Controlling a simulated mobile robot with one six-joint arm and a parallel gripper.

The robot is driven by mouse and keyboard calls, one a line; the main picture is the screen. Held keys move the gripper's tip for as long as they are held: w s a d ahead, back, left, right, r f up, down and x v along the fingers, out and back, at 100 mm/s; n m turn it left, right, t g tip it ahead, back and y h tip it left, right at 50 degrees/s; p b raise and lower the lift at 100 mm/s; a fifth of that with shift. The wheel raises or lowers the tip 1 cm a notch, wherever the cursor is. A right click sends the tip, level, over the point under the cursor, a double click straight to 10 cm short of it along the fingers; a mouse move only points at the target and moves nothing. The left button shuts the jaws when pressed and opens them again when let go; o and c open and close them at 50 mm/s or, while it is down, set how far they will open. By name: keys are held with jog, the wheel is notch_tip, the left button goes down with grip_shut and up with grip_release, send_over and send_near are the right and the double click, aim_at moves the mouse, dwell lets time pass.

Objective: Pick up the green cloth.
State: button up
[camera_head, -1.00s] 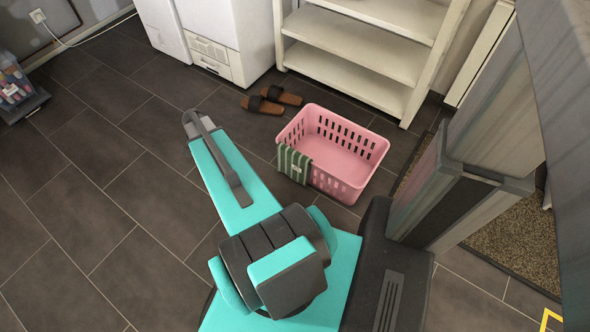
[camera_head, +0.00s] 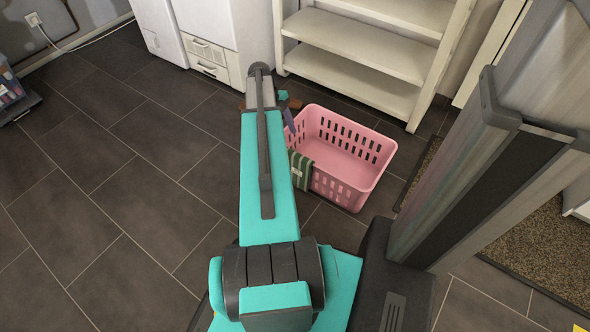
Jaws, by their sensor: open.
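The green cloth (camera_head: 301,170) has pale stripes and a small light patch. It hangs over the left rim of the pink laundry basket (camera_head: 361,187), and my arm covers its left edge. The basket stands upright on the floor and looks empty inside. Just right of the far end of my arm, a small part of my gripper (camera_head: 290,121) shows near the basket's back left corner. It is open, mostly hidden behind the arm, apart from the cloth in the picture. I cannot tell its height above the rim.
Brown sandals (camera_head: 295,104) lie behind the basket, mostly covered by my arm. A white shelf (camera_head: 355,61) and a white cabinet (camera_head: 214,54) stand at the back. A speckled mat (camera_head: 535,240) lies at the right. The tiled floor on the left is clear.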

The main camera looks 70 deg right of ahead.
aim_at(293, 152)
jog(key=shift+b+x, duration=1.55)
jog(key=shift+x, duration=2.8)
jog(key=shift+a, duration=0.1)
jog(key=shift+b+x, duration=1.65)
jog(key=shift+x, duration=0.9)
jog(key=shift+s, duration=0.15)
jog(key=shift+f, duration=0.25)
grip_shut()
